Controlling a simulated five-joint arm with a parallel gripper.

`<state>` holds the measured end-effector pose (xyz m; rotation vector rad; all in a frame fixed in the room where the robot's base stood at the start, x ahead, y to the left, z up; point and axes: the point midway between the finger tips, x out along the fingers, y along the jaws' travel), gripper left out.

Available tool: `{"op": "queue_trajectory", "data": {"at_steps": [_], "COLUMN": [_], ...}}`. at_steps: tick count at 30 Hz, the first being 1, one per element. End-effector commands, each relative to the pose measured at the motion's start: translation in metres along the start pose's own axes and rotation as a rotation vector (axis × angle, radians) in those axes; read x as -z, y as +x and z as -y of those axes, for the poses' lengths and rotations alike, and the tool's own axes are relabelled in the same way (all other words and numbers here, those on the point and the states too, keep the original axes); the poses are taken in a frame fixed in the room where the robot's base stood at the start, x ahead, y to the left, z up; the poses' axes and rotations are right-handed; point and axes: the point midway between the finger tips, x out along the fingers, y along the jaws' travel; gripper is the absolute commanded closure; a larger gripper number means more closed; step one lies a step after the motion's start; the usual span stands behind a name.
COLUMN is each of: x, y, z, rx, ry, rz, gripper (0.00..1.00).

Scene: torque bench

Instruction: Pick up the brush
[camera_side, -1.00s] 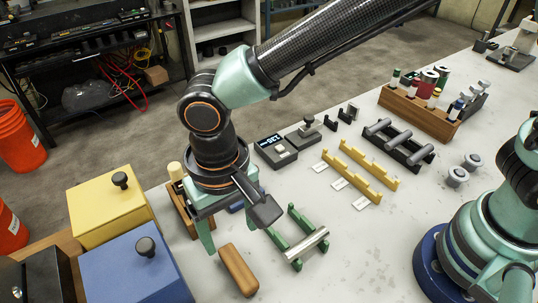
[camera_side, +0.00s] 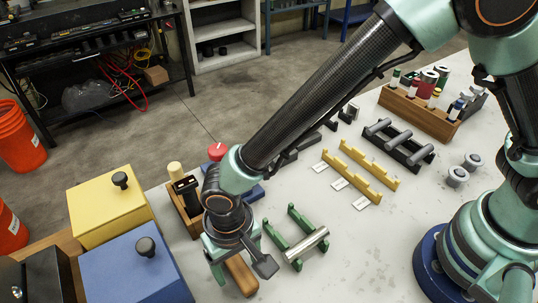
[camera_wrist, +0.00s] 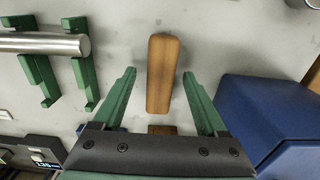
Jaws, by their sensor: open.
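The brush (camera_side: 240,276) is a plain brown wooden block lying on the pale bench; no bristles show. In the wrist view the brush (camera_wrist: 162,75) lies lengthwise between my fingers. My gripper (camera_side: 238,262) is above the far part of the brush in the side view. In the wrist view my gripper (camera_wrist: 160,74) is open, with one green finger on each side of the brush and a gap on both sides. The gripper hides part of the brush in the side view. I cannot tell how high the fingertips are above the bench.
A green stand (camera_side: 278,237) with a metal bar (camera_side: 308,243) is just right of the brush. A blue box (camera_side: 130,270) and a yellow box (camera_side: 105,210) stand left. A wooden tray (camera_side: 181,211) is behind. Yellow racks (camera_side: 368,166) are farther right. The front bench is clear.

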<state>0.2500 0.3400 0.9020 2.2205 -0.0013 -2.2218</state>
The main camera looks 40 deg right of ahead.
Motion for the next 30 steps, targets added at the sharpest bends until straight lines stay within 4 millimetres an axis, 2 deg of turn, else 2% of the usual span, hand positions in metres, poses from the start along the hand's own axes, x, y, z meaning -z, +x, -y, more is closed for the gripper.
{"op": "queue_trajectory", "data": {"at_steps": [8, 14, 15, 25, 30], "x": [0.000, 0.000, 0.000, 0.001, 0.001], "y": [0.004, 0.003, 0.003, 0.001, -0.013], "z": [0.000, 0.000, 0.000, 0.001, 0.001], "rx": [0.001, 0.001, 0.001, 0.002, 0.004], "ry": [0.000, 0.000, 0.000, 0.000, 0.000], "rz": [-0.001, -0.001, -0.001, -0.002, -0.003], "gripper": [0.25, 0.98, 1.00, 1.00, 1.00]}}
